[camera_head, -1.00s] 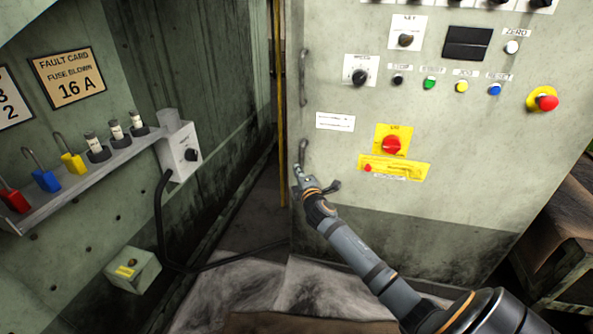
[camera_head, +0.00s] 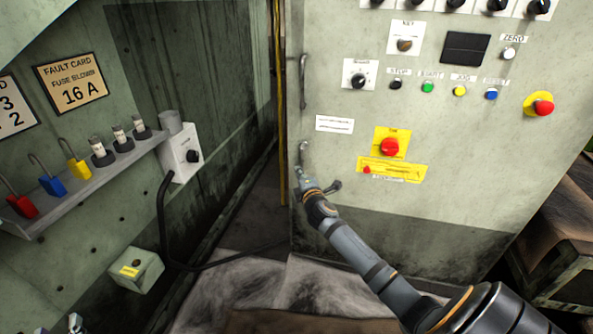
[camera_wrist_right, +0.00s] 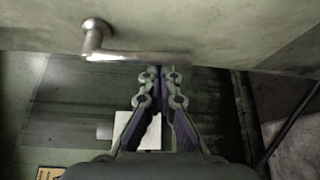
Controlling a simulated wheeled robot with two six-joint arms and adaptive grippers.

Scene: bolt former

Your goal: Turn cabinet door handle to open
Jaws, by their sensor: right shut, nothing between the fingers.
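The cabinet door (camera_head: 430,195) is a pale, stained metal panel and looks shut. In the right wrist view the metal handle (camera_wrist_right: 130,56) has a round pivot at the left and a bar running right, just past my fingertips. Contact is unclear. Only a small part of my left gripper (camera_head: 76,323) shows at the bottom left edge.
A red switch on a yellow plate (camera_head: 390,147) and several buttons are to the right. At the left, a shelf (camera_head: 95,175) holds padlocks and fuses. A black cable (camera_head: 163,220) runs toward the cabinet's foot.

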